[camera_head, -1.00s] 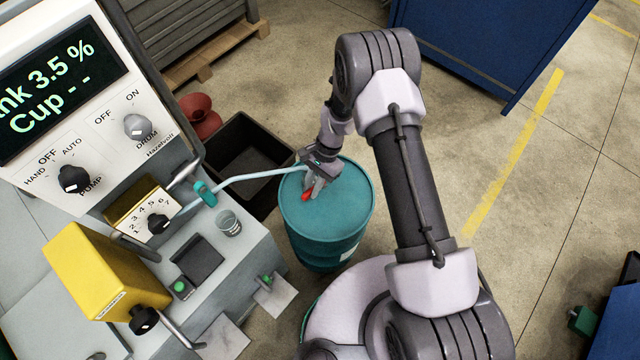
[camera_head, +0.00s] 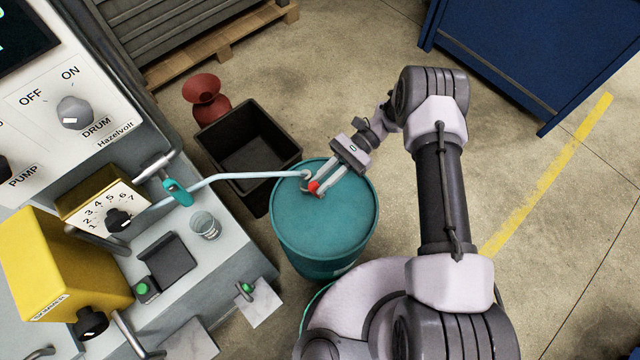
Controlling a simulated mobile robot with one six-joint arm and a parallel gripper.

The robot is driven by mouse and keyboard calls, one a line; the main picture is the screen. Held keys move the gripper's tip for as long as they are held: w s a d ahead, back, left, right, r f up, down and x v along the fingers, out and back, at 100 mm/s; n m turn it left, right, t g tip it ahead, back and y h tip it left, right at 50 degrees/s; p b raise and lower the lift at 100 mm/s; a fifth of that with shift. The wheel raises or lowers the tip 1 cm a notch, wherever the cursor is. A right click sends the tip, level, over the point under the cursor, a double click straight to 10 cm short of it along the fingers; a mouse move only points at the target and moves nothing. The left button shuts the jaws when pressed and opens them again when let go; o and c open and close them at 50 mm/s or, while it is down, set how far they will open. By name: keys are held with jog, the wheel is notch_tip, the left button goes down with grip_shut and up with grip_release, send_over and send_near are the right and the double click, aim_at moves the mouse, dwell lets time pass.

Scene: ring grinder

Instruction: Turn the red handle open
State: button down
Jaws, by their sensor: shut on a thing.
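The red handle (camera_head: 314,187) is a small red piece on top of the teal drum (camera_head: 325,232), near where a pale pipe (camera_head: 245,176) meets the lid. My gripper (camera_head: 322,186) reaches down to it from the upper right, with its two fingers shut around the red piece. The fingers hide part of the handle, so its exact angle is hard to tell.
The grey machine bench (camera_head: 215,265) with a dial box, a small cup (camera_head: 206,226) and a teal-handled valve (camera_head: 177,192) stands left. An empty black bin (camera_head: 247,150) and a red funnel-shaped thing (camera_head: 205,98) are behind. Floor to the right is clear up to a blue cabinet (camera_head: 520,60).

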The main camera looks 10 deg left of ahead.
jog(key=shift+w+d+f+g+y+b, duration=0.15)
jog(key=shift+w+d+g+y+b, duration=0.2)
jog(key=shift+g+y, duration=0.25)
dwell(0.3)
jog(key=c, duration=1.4)
grip_release()
jog(key=shift+o, duration=0.2)
